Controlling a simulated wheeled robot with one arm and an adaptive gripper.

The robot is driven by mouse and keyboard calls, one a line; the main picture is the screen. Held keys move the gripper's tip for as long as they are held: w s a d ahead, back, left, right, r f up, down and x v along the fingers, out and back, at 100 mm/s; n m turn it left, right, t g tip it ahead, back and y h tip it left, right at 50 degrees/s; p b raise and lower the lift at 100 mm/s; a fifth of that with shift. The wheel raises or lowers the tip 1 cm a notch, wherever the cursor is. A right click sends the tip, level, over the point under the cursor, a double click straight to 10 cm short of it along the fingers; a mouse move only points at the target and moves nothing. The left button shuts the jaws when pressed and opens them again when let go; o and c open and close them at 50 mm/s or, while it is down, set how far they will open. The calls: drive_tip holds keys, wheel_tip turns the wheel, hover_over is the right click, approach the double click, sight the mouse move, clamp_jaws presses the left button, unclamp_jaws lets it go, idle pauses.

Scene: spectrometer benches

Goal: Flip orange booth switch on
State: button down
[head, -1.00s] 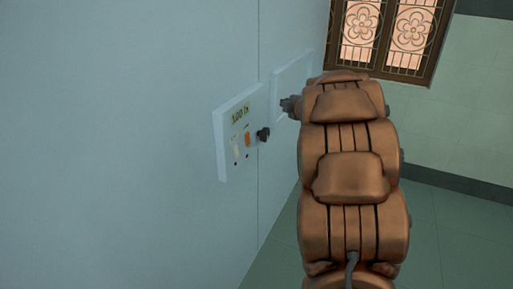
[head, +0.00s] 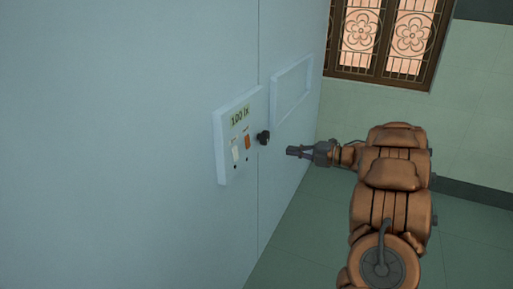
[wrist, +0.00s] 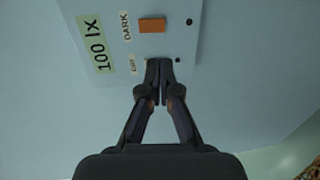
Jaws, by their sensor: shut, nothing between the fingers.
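The orange switch (head: 247,142) is on a pale panel (head: 221,163) fixed to the light blue booth wall. In the wrist view the orange switch (wrist: 152,25) sits beside a label reading DARK. I cannot tell which way it is tipped. A white switch (head: 235,150) is left of it in the head view. My gripper (head: 290,151) is shut and empty, to the right of the panel and apart from it in the head view. In the wrist view my fingertips (wrist: 159,66) point at the panel below the orange switch and hide the white switch's place.
A raised rectangular frame (head: 291,90) is further right on the wall. A window (head: 388,40) is at the back. The floor is clear.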

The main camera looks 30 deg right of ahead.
sight(249, 146)
drive_tip(key=shift+w, duration=0.1)
drive_tip(key=p+x, duration=0.2)
drive_tip(key=x, duration=1)
drive_tip(key=shift+a+p, duration=0.15)
drive_tip(key=shift+p, duration=0.15)
drive_tip(key=shift+x, duration=0.85)
